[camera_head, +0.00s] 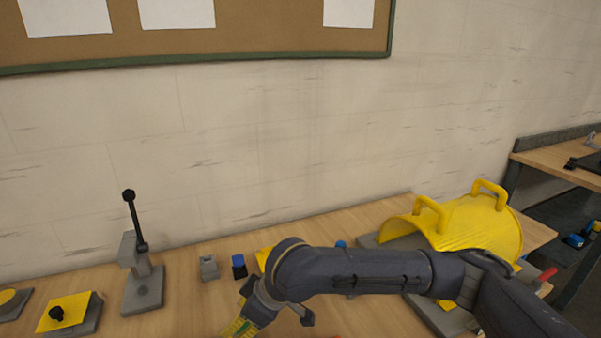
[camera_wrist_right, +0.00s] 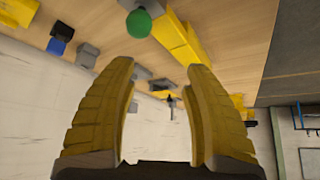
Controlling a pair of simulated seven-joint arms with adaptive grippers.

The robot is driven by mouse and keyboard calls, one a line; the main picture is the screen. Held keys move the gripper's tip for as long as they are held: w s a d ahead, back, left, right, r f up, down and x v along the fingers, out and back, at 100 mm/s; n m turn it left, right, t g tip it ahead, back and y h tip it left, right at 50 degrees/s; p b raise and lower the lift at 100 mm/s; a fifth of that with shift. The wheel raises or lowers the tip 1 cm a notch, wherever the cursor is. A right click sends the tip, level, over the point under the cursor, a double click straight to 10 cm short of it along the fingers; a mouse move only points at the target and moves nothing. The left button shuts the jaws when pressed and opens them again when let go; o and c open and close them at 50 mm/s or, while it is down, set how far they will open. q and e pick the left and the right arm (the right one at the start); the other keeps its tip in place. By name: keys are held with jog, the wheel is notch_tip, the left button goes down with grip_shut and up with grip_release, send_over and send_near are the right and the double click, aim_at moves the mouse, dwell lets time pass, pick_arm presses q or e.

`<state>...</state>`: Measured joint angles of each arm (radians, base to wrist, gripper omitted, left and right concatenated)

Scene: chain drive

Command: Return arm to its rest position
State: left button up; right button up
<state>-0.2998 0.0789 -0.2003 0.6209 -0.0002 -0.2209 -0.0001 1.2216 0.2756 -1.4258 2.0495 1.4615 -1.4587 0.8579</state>
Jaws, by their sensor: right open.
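My right arm (camera_head: 355,271) comes in from the lower right of the head view and reaches left over the table, bent at the joint near the middle. Its gripper (camera_head: 240,326) is low in the picture and partly cut off by the bottom edge. In the right wrist view the right gripper (camera_wrist_right: 158,65) has its two yellow ribbed fingers wide apart. Nothing is held between them. My left arm and gripper are not in view.
A yellow cover with handles (camera_head: 468,226) stands behind the arm at right. A lever stand (camera_head: 143,288), small grey block (camera_head: 208,268) and blue block (camera_head: 239,267) stand left. The wrist view shows a green ball (camera_wrist_right: 138,23). A wall rises behind the wooden table (camera_head: 190,310).

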jog(key=d+f+m+t+h, duration=0.1)
jog(key=d+f+m+t, duration=0.1)
jog(key=d+f, duration=0.2)
jog(key=d+f+m+t, duration=0.2)
jog(key=d+f+t, duration=0.1)
jog(key=d, duration=0.6)
jog(key=s+d+f+m+t+h, duration=0.1)
jog(key=d+f+m+t, duration=0.1)
jog(key=d+f, duration=0.3)
jog(key=shift+s+d+t+h, duration=0.1)
jog(key=shift+d+t+h, duration=0.3)
jog(key=shift+d, duration=0.75)
jog(key=s+d+f+m+g+h, duration=0.1)
jog(key=s+d+f+h, duration=0.3)
jog(key=s+d, duration=0.6)
jog(key=s+d+f+m+g+h, duration=0.1)
jog(key=s+d+f+h, duration=0.45)
jog(key=d, duration=0.85)
jog(key=s+a+f+g+y, duration=0.2)
jog(key=a+f, duration=0.1)
jog(key=f, duration=1.2)
jog(key=s+a+f+g+y, duration=0.1)
jog(key=s+a+f+y, duration=0.1)
jog(key=f, duration=1.3)
jog(key=s+f+m+g+y, duration=0.1)
jog(key=s+f+m+g, duration=0.2)
jog(key=s+f, duration=1.7)
jog(key=shift+s+a+y, duration=0.15)
jog(key=shift+s+y, duration=0.2)
jog(key=shift+s, duration=0.45)
